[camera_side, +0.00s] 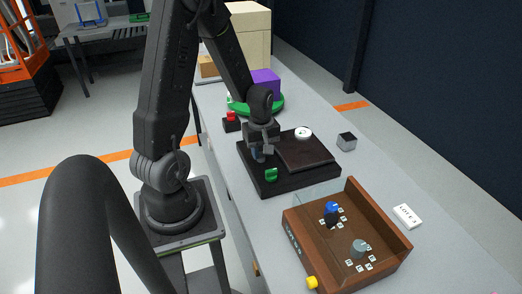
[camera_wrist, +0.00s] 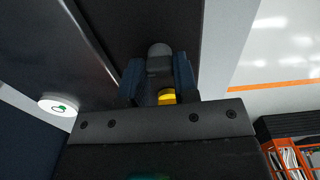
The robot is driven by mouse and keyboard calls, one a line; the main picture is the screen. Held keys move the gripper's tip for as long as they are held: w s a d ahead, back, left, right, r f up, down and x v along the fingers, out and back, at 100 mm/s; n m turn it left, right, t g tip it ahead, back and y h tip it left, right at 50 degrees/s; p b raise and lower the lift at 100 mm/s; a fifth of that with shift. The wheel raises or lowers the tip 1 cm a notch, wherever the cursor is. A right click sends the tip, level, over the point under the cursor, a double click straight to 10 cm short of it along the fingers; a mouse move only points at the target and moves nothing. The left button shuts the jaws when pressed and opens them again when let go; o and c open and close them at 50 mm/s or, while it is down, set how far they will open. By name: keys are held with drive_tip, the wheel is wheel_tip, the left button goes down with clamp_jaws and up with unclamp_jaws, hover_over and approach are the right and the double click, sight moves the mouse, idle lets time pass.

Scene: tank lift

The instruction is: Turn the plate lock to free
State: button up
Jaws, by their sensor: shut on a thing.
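The black base (camera_side: 262,187) lies on the bench with a dark brown square plate (camera_side: 303,153) on it. My gripper (camera_side: 258,155) is low over the left part of the base, beside the plate. In the wrist view, the two blue fingers of my gripper (camera_wrist: 158,70) are shut on a grey round-ended piece (camera_wrist: 159,52), which seems to be the plate lock. A yellow part (camera_wrist: 167,97) shows between the fingers. The lock is mostly hidden by my gripper in the side view, so its setting cannot be told. A green piece (camera_side: 271,174) stands at the base's near edge.
A white round piece (camera_side: 303,132) sits at the plate's far edge. A wooden box (camera_side: 390,258) with knobs stands nearer.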

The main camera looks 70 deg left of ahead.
sight(261, 152)
drive_tip(key=o, duration=0.9)
wheel_tip(261, 152, up, 14)
drive_tip(key=shift+f, duration=0.1)
idle(0.3)
drive_tip(key=s+d+r+m+t, duration=0.2)
drive_tip(key=d+r+m, duration=0.1)
drive_tip(key=d+m, duration=0.3)
drive_tip(key=s+d+r+m+t, duration=0.1)
drive_tip(key=s+d+r+m, duration=0.1)
drive_tip(key=d+m, duration=0.4)
drive_tip(key=s+d+r+m+t, duration=0.2)
drive_tip(key=d+r+m, duration=0.1)
drive_tip(key=d+m, duration=0.3)
drive_tip(key=shift+s+d+r+t, duration=0.1)
drive_tip(key=shift+d+r+t, duration=0.1)
drive_tip(key=shift+d, duration=0.3)
drive_tip(key=shift+d+r+t, duration=0.1)
drive_tip(key=shift+d+r, duration=0.1)
drive_tip(key=shift+d, duration=0.25)
